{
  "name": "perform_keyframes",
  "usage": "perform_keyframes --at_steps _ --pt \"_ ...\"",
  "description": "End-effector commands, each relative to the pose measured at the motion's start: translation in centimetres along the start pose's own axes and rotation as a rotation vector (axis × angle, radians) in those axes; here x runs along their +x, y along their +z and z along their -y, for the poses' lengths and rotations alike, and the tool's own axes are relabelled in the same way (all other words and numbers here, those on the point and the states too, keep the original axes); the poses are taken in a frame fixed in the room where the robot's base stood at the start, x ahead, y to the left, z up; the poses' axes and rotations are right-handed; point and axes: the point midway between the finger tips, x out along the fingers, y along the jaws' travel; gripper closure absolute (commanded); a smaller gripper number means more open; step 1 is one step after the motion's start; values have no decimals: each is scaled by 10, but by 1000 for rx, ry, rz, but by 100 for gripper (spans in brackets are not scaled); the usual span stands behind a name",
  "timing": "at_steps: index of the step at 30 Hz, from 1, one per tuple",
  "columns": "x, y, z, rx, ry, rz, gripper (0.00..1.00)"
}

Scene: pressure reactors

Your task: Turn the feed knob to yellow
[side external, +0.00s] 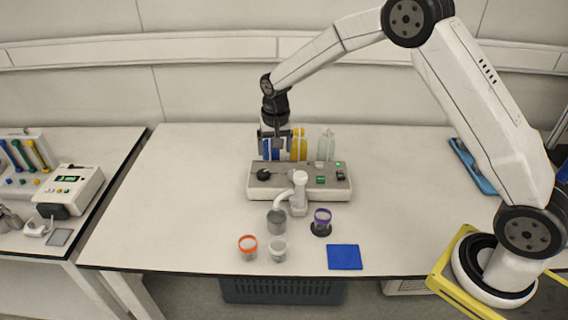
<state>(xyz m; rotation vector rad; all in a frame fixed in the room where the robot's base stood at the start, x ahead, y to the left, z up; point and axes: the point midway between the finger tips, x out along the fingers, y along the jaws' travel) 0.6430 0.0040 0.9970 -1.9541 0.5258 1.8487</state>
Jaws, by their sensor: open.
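A grey-and-white device (299,191) stands in the middle of the table. A round black knob (263,174) sits on the left of its top; I take this for the feed knob. Its pointer direction is too small to tell. Behind the device stand a blue bottle (267,152), a yellow bottle (299,147) and a clear bottle (326,147). My gripper (274,151) points down above the back left of the device, in front of the blue bottle in this view. It is open, above and apart from the knob, with nothing seen between its fingers.
The table (180,200) is clear at left. A blue tray (473,168) lies right.

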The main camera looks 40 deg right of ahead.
Motion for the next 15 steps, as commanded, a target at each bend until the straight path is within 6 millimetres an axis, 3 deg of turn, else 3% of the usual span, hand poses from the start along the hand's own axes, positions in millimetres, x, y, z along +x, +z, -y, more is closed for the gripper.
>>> perform_keyframes --at_steps 6,15 --pt "24 -26 18 105 20 28 9" --pt "39 -41 27 176 34 45 9"
